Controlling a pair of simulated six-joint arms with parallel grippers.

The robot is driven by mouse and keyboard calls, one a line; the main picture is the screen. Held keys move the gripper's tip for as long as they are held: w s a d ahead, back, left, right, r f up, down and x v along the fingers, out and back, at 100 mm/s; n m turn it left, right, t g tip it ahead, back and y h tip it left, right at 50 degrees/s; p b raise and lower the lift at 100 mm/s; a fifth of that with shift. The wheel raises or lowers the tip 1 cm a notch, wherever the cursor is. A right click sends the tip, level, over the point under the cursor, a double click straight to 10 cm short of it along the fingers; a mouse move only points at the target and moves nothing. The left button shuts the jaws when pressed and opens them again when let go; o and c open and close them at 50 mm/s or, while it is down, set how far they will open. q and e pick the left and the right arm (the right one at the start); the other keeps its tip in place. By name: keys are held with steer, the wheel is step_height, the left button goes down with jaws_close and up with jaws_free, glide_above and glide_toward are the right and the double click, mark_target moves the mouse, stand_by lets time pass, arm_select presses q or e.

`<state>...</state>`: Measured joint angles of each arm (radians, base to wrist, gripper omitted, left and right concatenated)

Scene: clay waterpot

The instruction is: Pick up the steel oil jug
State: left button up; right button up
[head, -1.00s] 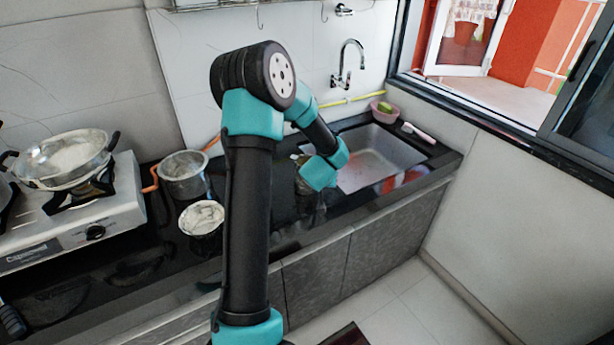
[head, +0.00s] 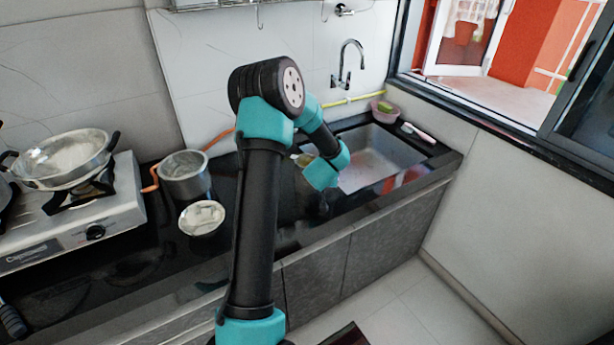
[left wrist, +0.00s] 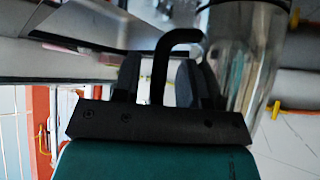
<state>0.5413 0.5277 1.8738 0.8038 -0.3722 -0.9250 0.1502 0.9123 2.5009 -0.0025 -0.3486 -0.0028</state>
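The steel oil jug (left wrist: 250,55) fills the upper right of the left wrist view, a shiny metal body with a black hooked handle (left wrist: 178,37). My left gripper (left wrist: 158,75) has a dark finger on each side of this handle, with gaps showing, so it looks open around it. In the head view, my teal and black left arm hides most of the jug, and the fingertips cannot be made out beneath the teal wrist. My right gripper is in neither view.
A steel pot (head: 184,178) and a small bowl (head: 202,219) stand left of my arm. A pan (head: 62,158) sits on the stove (head: 90,215) at far left. The sink (head: 405,150) with its tap (head: 345,68) and a pink basket (head: 383,108) lie to the right.

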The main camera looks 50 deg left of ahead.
arm_select(q)
jaws_close()
steer(key=shift+r, duration=0.15)
stand_by(0.4)
steer(key=shift+r, duration=1.55)
steer(key=s+d+r, duration=0.1)
steer(key=s+d, duration=0.9)
steer(key=d, duration=0.2)
steer(key=shift+s+r, duration=0.25)
steer(key=shift+r, duration=0.1)
